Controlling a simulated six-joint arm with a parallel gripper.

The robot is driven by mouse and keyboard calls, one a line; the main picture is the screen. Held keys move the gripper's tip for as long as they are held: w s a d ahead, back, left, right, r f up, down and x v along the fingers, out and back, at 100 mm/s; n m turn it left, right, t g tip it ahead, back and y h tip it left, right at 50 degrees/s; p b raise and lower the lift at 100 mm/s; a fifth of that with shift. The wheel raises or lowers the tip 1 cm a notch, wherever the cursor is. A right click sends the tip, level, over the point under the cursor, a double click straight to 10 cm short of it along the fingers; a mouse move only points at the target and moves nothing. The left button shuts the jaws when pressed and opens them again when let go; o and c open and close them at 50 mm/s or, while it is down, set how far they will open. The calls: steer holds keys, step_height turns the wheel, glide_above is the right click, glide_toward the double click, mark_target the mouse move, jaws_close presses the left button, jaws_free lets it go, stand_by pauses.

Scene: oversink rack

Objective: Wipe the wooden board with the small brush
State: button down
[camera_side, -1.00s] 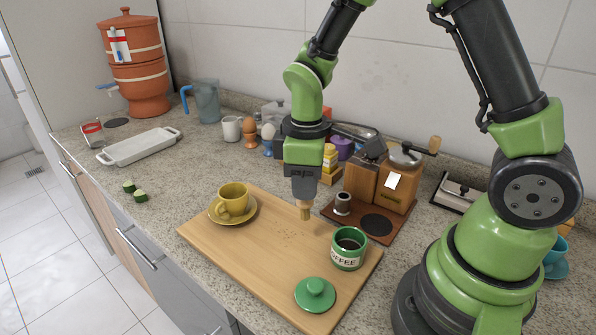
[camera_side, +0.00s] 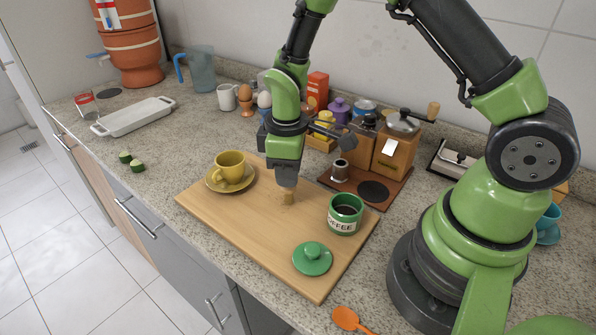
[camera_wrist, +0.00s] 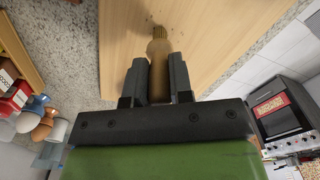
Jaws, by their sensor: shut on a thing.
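The wooden board (camera_side: 240,225) lies on the counter, and it also shows in the wrist view (camera_wrist: 210,45). My gripper (camera_side: 287,184) points down over the middle of the board. In the wrist view my gripper (camera_wrist: 158,75) is shut on the small brush (camera_wrist: 158,48), a brown handle with yellowish bristles. In the side view the brush (camera_side: 287,197) is at or just above the board; I cannot tell if it touches. A few dark specks (camera_wrist: 149,17) show beside the bristles in the wrist view.
On the board stand a yellow cup (camera_side: 230,166) on a saucer, a green coffee jar (camera_side: 345,213) and its green lid (camera_side: 312,258). A grinder (camera_side: 397,145) stands behind on a brown base. A white tray (camera_side: 135,117) lies at left. An orange spoon (camera_side: 347,318) lies in front.

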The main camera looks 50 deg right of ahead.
steer(key=shift+w+f, duration=0.15)
steer(key=shift+w, duration=3.35)
steer(key=shift+a, duration=0.4)
steer(key=shift+s, duration=4.9)
steer(key=shift+s+a, duration=0.15)
steer(key=shift+a, duration=0.3)
steer(key=shift+w, duration=5.1)
step_height(320, 180, up, 8)
steer(key=shift+s, duration=0.1)
